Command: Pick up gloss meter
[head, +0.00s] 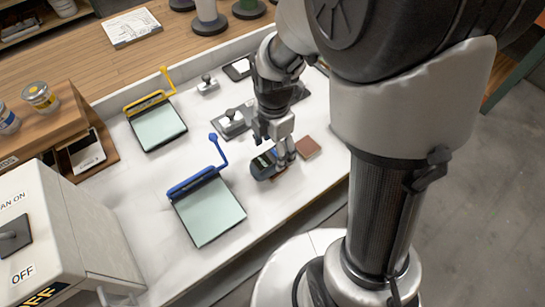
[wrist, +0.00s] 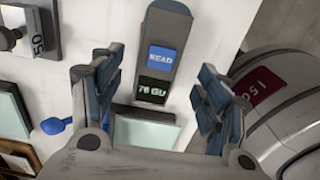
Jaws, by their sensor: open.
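The gloss meter (head: 263,164) is a dark grey handheld device lying on the white bench, below my gripper in the head view. In the wrist view the gloss meter (wrist: 164,30) has a blue READ button and a dark display that reads 76 GU. My gripper (head: 285,152) points down over the bench, at the meter's right end in the head view. In the wrist view my gripper (wrist: 158,78) is open, with one finger on either side of the meter. No contact shows there. The gripper hides part of the meter in the head view.
A brown block (head: 307,148) lies just right of the gripper. A blue-handled board (head: 210,212) and a yellow-handled board (head: 158,127) lie to the left. A grey plate (head: 232,128) with a knobbed weight is behind the meter. A white switch box (head: 90,225) stands front left.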

